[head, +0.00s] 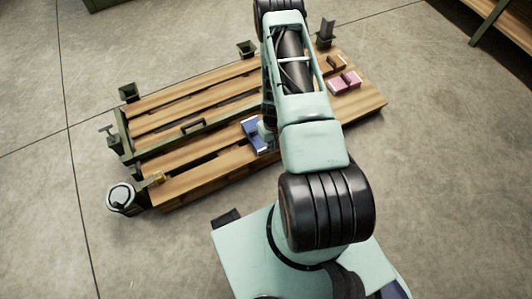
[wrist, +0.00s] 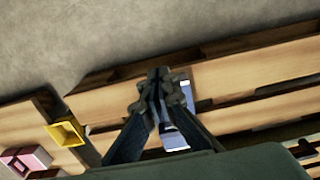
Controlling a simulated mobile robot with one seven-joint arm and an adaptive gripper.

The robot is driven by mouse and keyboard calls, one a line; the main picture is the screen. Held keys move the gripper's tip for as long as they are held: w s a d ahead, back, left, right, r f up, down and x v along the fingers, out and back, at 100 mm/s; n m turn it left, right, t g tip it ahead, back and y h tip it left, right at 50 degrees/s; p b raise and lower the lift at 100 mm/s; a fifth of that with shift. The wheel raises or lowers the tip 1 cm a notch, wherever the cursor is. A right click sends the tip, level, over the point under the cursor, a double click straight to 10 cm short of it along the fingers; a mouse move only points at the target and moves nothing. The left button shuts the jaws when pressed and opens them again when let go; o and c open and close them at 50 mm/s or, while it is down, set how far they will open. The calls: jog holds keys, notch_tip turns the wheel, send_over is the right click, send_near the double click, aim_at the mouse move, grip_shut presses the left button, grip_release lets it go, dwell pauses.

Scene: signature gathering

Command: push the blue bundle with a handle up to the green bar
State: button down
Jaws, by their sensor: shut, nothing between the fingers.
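The blue bundle (head: 252,138) lies on the wooden slats near the middle of the pallet, partly behind my arm in the head view. In the wrist view the blue bundle (wrist: 187,92) shows beside and behind my gripper, which hides part of it. My gripper (wrist: 160,80) is shut and empty, directly over or against the bundle; I cannot tell whether they touch. In the head view my arm hides its fingertips. The long dark green bar (head: 225,117) runs along the slats behind the bundle, with a gap between them visible.
The slatted pallet (head: 210,182) carries a pink bundle (head: 346,82) and a brown one (head: 335,62) at the right. A yellow piece (wrist: 65,132) shows in the wrist view. Green brackets (head: 128,92) stand at the edges. A grey canister (head: 121,197) stands at the left.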

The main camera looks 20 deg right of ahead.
aim_at(268, 154)
jog(key=f+b, duration=0.1)
jog(key=f, duration=0.2)
jog(key=w+f+b, duration=0.1)
jog(key=f+b, duration=0.1)
jog(key=f, duration=0.2)
jog(key=w+f+b, duration=0.1)
jog(key=f, duration=0.2)
jog(key=shift+w+a+f+b, duration=0.1)
jog(key=shift+w+f+b, duration=0.05)
jog(key=shift+f+b, duration=0.15)
jog(key=shift+w+r, duration=0.15)
jog(key=shift+w, duration=0.5)
